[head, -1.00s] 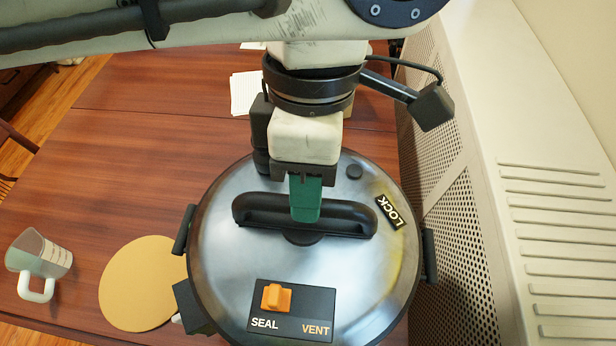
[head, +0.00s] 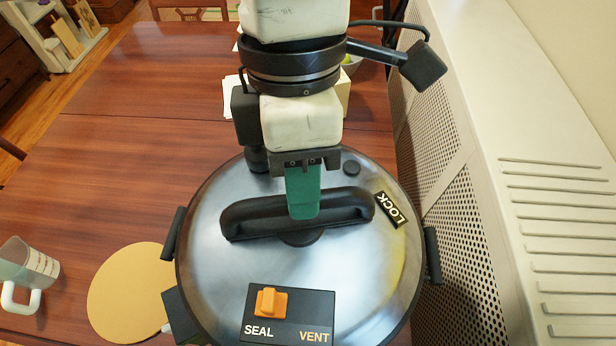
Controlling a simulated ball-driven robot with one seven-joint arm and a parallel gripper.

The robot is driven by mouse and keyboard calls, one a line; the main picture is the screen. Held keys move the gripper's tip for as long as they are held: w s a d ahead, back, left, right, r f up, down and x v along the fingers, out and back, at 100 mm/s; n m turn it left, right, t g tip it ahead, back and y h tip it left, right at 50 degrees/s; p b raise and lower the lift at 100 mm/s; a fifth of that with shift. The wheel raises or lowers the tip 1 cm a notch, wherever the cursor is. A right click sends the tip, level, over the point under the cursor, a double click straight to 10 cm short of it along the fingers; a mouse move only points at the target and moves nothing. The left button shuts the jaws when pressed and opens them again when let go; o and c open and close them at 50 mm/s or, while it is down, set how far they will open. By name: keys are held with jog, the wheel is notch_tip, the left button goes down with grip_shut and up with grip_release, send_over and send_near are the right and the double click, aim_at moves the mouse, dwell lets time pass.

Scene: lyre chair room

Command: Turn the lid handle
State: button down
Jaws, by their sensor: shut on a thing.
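The pot lid (head: 218,275) is a round, shiny grey metal disc in the lower middle of the head view. Its black bar handle (head: 347,203) lies across it, the right end slightly higher in the picture than the left. My gripper (head: 303,212) comes down from above, its green fingers shut on the middle of the handle. The far finger is hidden. A black LOCK label (head: 391,210) is near the lid's right rim. An orange switch (head: 270,301) sits over SEAL on the black SEAL/VENT panel (head: 290,318).
The pot stands on a reddish wooden table (head: 120,170). A cream perforated radiator cover (head: 450,200) stands close on the right. The table's left middle is clear.

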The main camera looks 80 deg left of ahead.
jog(key=shift+a+n+t+b, duration=0.2)
jog(key=shift+n+t+b, duration=0.2)
jog(key=shift+n+b, duration=1.3)
jog(key=shift+n+p, duration=0.3)
jog(key=shift+n, duration=0.1)
jog(key=c, duration=1)
grip_release()
jog(key=shift+o, duration=0.2)
jog(key=v, duration=1)
jog(key=shift+r, duration=0.4)
jog(key=shift+s, duration=0.1)
